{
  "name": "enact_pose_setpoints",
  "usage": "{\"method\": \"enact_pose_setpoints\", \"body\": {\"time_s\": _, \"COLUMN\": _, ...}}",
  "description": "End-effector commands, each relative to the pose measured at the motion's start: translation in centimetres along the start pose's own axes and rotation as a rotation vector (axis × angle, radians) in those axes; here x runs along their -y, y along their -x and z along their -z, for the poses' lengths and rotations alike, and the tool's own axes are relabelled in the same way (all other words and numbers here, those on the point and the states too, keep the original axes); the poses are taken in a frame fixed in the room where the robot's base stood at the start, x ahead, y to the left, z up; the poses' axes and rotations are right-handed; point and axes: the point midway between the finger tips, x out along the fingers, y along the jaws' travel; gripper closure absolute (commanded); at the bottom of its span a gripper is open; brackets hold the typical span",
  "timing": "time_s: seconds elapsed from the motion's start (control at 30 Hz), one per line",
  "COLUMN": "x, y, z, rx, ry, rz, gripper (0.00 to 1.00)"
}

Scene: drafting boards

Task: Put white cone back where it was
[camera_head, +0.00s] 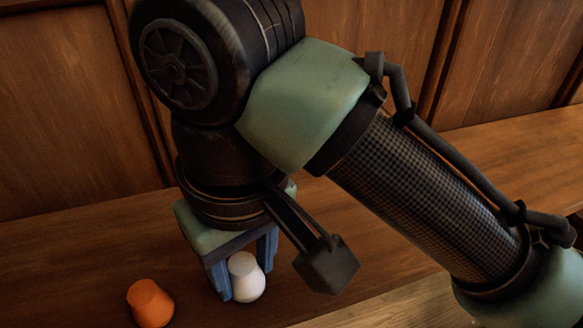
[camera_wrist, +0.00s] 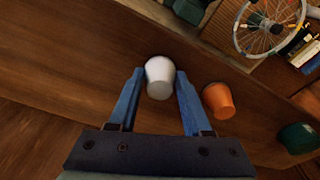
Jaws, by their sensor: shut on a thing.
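The white cone (camera_head: 246,278) is a small, blunt-topped piece near the bottom of the head view. It also shows in the wrist view (camera_wrist: 160,78), between the tips of the two blue fingers. My gripper (camera_head: 243,284) points down and is shut on the white cone, with a finger on each side of it. The cone looks upright. I cannot tell whether its base touches the wooden surface. In the wrist view my gripper (camera_wrist: 160,74) hides nothing of the cone's middle.
An orange cone (camera_head: 150,303) stands close by on the wooden surface (camera_head: 80,265); it also shows in the wrist view (camera_wrist: 218,100). A wood-panelled wall (camera_head: 70,110) rises behind. The wrist view shows a spoked wheel (camera_wrist: 268,28) and a dark green object (camera_wrist: 297,138).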

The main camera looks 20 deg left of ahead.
Motion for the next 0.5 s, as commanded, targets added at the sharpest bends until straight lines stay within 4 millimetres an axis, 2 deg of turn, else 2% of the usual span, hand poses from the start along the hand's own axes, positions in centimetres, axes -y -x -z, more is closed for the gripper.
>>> {"method": "enact_pose_setpoints", "body": {"time_s": 0.37, "x": 0.01, "y": -0.54, "z": -0.08, "rx": 0.001, "ry": 0.000, "rz": 0.001, "gripper": 1.00}}
{"method": "enact_pose_setpoints", "body": {"time_s": 0.4, "x": 0.00, "y": -0.43, "z": -0.06, "rx": 0.001, "ry": 0.000, "rz": 0.000, "gripper": 0.44}}
{"method": "enact_pose_setpoints", "body": {"time_s": 0.5, "x": 0.00, "y": -0.40, "z": -0.06, "rx": 0.001, "ry": 0.000, "rz": 0.000, "gripper": 0.26}}
